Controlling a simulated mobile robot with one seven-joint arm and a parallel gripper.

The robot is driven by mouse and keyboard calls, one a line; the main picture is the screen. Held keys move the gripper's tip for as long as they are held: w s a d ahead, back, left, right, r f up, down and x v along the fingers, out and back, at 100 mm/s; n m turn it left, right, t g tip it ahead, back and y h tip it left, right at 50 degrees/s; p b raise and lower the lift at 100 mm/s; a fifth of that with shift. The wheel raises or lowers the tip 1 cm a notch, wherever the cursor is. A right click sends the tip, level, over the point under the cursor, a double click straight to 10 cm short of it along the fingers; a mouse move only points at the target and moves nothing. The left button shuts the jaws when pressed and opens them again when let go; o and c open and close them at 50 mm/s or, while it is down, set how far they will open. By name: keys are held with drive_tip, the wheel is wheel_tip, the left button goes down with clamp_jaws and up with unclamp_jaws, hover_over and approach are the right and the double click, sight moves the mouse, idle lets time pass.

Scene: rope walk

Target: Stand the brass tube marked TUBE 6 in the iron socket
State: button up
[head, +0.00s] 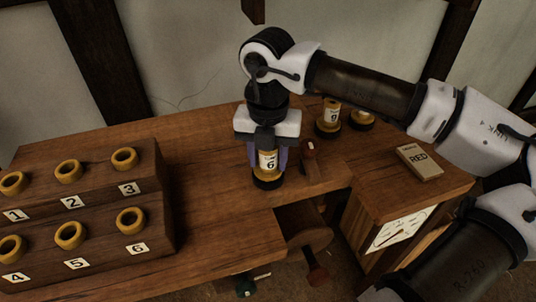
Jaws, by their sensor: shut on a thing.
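My gripper (268,158) points down over the middle of the bench, its fingers on both sides of a brass tube with a white label reading 6 (268,163). The tube is upright, and its top is hidden inside my gripper. A dark round band lies at the tube's lower end, at bench level. I cannot tell whether this band is part of the tube or the iron socket, nor whether the tube stands in anything. No separate iron socket is clearly visible.
A stepped wooden rack (160,200) with brass-ringed holes numbered 1 to 6 stands at left. Behind my gripper stand a labelled brass tube (331,115) and another brass piece (362,120). A box marked RED (420,162) lies farther right.

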drive_tip(key=shift+f, duration=0.3)
drive_tip(key=o, duration=0.8)
drive_tip(key=shift+o, duration=0.2)
drive_tip(key=shift+r, duration=0.1)
drive_tip(key=shift+r+p, duration=2.9)
drive_tip(key=shift+r, duration=2.55)
drive_tip(key=shift+s+f, duration=0.1)
